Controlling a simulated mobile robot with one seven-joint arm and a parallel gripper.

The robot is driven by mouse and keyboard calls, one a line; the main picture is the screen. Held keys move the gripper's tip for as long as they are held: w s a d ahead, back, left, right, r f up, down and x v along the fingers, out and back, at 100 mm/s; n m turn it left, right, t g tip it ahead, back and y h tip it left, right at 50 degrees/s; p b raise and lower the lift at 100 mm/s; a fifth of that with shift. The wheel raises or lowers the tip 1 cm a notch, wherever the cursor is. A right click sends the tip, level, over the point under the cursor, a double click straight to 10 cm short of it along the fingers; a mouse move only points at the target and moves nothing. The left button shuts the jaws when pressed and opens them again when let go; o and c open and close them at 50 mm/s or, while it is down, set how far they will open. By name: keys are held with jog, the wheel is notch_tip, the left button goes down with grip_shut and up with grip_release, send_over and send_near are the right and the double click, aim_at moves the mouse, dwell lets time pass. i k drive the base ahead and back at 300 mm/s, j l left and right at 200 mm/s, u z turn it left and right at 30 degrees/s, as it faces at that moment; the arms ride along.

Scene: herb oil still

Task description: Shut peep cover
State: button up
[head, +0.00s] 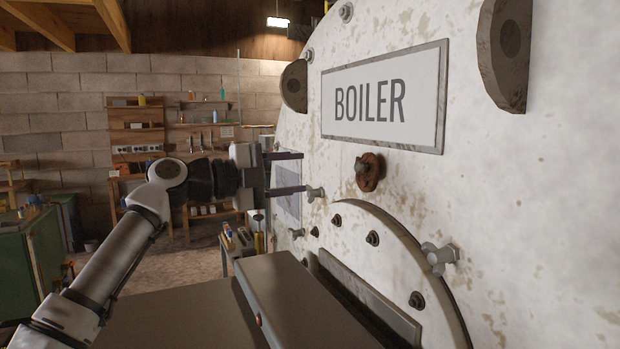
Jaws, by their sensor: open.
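A small rusty-brown fitting with a round knob (368,172) sits on the white boiler face (540,200), just below the BOILER sign. It looks most like the peep cover, but I cannot tell for sure, nor whether it is open or shut. My gripper (302,172) is left of the fitting in the picture, with its two dark fingers spread apart, one above the other, pointing right. Nothing is between them. A visible gap separates the fingertips from the fitting. The lower fingertip appears near a grey knob (315,193); I cannot tell if they touch.
Below is a rounded, bolted door frame (400,240) with another grey knob (439,257). A brown metal box or ledge (300,300) juts out in front of it. Dark lugs (294,86) stick out from the boiler. Shelves (137,130) stand far back; the floor at left-centre looks free.

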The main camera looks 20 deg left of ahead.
aim_at(367, 165)
jog(key=k+j, duration=0.35)
jog(key=j, duration=0.2)
jog(key=k+j, duration=0.35)
jog(key=j, duration=0.15)
